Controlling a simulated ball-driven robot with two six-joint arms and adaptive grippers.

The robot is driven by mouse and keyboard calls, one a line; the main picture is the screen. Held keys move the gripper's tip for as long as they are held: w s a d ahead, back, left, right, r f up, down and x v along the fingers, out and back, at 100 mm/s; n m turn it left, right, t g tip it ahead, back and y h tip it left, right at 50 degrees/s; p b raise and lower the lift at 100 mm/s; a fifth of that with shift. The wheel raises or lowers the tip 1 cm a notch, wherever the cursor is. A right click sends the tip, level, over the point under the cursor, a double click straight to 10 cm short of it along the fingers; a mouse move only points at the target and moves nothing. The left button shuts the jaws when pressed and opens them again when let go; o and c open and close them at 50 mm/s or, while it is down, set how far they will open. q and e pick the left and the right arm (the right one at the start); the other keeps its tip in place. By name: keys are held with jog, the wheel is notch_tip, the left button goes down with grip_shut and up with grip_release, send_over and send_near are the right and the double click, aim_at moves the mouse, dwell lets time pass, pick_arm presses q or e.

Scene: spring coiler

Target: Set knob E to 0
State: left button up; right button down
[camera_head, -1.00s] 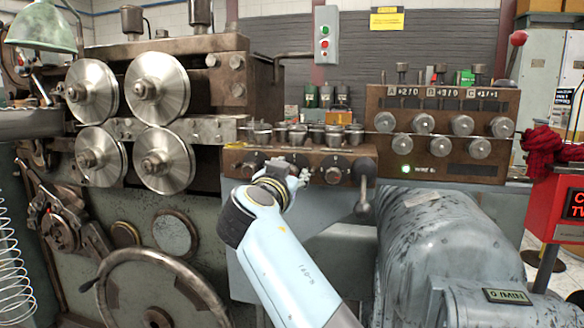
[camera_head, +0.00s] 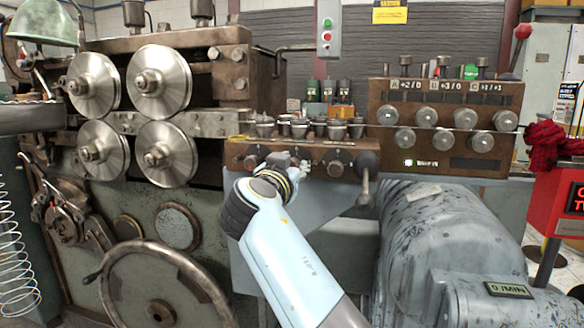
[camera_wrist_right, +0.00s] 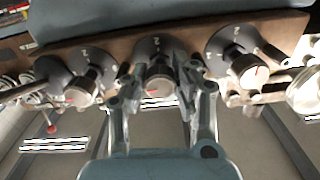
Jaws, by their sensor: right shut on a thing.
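The lower brown panel (camera_head: 310,150) carries a row of small round knobs. My right gripper (camera_head: 290,163) is at this panel and hides the knob in front of it. In the right wrist view, my right gripper (camera_wrist_right: 158,88) has a finger on each side of the middle knob (camera_wrist_right: 160,84) and is shut on it. This knob has a dark dial plate behind it and a pale face with a red mark. I cannot read a letter E or the setting. My left gripper is not in view.
One free knob (camera_head: 251,161) is left of my gripper and another (camera_head: 335,168) right of it. A lever (camera_head: 365,185) hangs at the panel's right end. Metal cups (camera_head: 300,130) stand on top. A grey motor housing (camera_head: 440,235) lies below right.

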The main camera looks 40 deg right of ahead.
jog(key=n, duration=0.7)
jog(key=shift+r+n+p, duration=0.1)
jog(key=shift+n+p, duration=0.25)
jog(key=shift+n, duration=0.05)
jog(key=n+p, duration=0.2)
jog(key=n, duration=0.3)
jog(key=shift+n+p, duration=0.9)
jog(key=shift+n, duration=1.2)
jog(key=c, duration=1.3)
grip_release()
jog(key=shift+a, duration=0.1)
